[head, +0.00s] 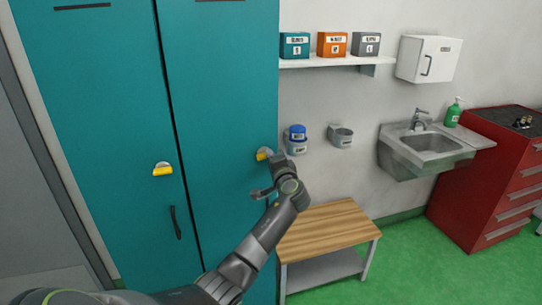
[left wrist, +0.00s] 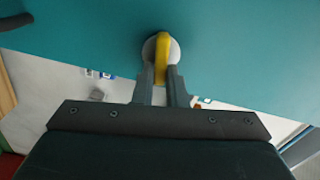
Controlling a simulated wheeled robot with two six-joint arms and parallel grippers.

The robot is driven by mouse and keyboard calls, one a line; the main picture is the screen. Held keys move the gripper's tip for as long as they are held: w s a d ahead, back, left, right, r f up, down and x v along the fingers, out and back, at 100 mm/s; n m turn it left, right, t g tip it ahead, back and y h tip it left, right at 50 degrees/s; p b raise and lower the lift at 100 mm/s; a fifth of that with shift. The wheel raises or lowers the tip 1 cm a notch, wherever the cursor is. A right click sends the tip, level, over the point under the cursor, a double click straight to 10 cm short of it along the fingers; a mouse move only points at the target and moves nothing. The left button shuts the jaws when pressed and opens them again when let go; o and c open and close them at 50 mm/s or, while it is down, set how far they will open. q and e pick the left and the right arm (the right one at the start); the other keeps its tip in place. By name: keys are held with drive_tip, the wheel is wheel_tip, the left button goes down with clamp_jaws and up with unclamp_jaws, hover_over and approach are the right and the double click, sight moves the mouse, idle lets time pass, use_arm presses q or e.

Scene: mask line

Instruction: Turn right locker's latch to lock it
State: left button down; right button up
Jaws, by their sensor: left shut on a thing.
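The right locker (head: 222,90) is a tall teal door, which looks closed. Its yellow latch (head: 263,154) sits near the door's right edge. In the left wrist view the yellow latch (left wrist: 162,58) stands on a round silver base, with its lower end between my fingers. My left gripper (left wrist: 162,84) is shut on the latch, one finger on each side. In the head view my left gripper (head: 274,159) reaches the latch from the right, its fingers partly hidden by the wrist. My right gripper is not in view.
The left locker (head: 105,100) has a similar yellow latch (head: 163,169) and a dark handle (head: 175,222). A wooden-topped bench (head: 330,225) stands right of the lockers. Wall cups (head: 341,136), a shelf (head: 330,62), a sink (head: 432,145) and a red cabinet (head: 485,185) are further right.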

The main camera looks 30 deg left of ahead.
use_arm(q)
drive_tip(key=shift+f+m+p, duration=0.2)
drive_tip(key=shift+m+p, duration=0.15)
drive_tip(key=shift+m, duration=0.75)
drive_tip(key=c, duration=1.5)
unclamp_jaws()
drive_tip(key=shift+o, duration=0.2)
drive_tip(key=shift+d, duration=0.15)
drive_tip(key=b+v, duration=0.4)
drive_tip(key=v, duration=1.3)
drive_tip(key=shift+b, duration=0.3)
drive_tip(key=shift+d, duration=0.1)
